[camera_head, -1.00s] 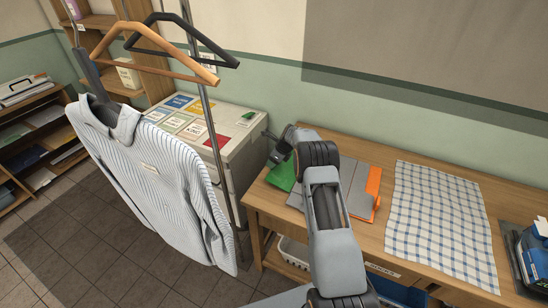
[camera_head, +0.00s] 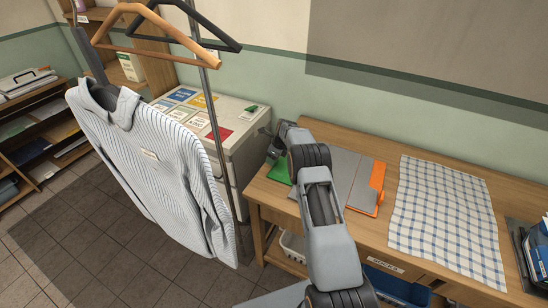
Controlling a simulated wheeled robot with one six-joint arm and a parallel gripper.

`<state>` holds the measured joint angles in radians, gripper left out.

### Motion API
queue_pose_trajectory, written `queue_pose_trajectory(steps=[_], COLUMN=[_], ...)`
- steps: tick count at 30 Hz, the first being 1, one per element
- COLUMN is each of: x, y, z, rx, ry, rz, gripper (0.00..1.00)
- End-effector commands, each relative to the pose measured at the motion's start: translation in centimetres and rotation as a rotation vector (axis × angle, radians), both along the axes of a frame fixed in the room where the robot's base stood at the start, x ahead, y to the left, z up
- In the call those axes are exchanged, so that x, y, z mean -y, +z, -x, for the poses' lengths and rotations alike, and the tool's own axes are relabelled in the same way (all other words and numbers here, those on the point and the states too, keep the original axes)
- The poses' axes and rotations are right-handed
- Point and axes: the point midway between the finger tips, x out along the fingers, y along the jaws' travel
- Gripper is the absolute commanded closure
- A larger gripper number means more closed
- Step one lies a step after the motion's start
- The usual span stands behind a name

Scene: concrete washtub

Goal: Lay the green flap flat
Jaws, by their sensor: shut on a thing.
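The folding board lies on the wooden table, with grey panels (camera_head: 363,168) in the middle and an orange flap (camera_head: 377,180) at its right. The green flap (camera_head: 281,171) is at the board's left end, beside the table's left edge, and is partly covered by my arm. My gripper (camera_head: 272,150) is at the green flap and shut on it; the arm's wrist hides most of the hold. I cannot tell how far the flap is tilted.
A blue-checked cloth (camera_head: 446,220) lies on the table right of the board. Blue items (camera_head: 538,252) stand at the far right. A rail with a striped shirt (camera_head: 155,175) and hangers stands at left, before a white cabinet (camera_head: 241,151). A basket (camera_head: 293,245) sits below.

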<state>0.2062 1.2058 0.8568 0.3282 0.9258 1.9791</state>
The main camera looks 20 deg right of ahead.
Motion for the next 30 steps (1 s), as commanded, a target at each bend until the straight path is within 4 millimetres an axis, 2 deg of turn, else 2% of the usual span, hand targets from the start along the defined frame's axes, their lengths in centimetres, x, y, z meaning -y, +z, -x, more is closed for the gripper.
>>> queue_pose_trajectory(steps=[3, 4, 11, 18, 22, 26, 30], x=[-0.4, -0.4, 0.1, 0.1, 0.2, 0.7, 1.3], y=[-0.1, -0.1, -0.1, -0.1, 0.6, 2.6, 5.3], z=[-0.1, -0.1, 0.0, 0.0, 0.2, 0.6, 1.3], rx=[0.003, 0.003, 0.001, 0.0, 0.0, 0.003, 0.003], ry=[0.002, 0.002, -0.003, -0.002, -0.001, -0.002, -0.002], rz=[-0.004, -0.004, -0.002, -0.001, -0.001, 0.0, 0.0], gripper=[0.9, 0.44, 0.22, 0.21, 0.21, 0.21, 0.21])
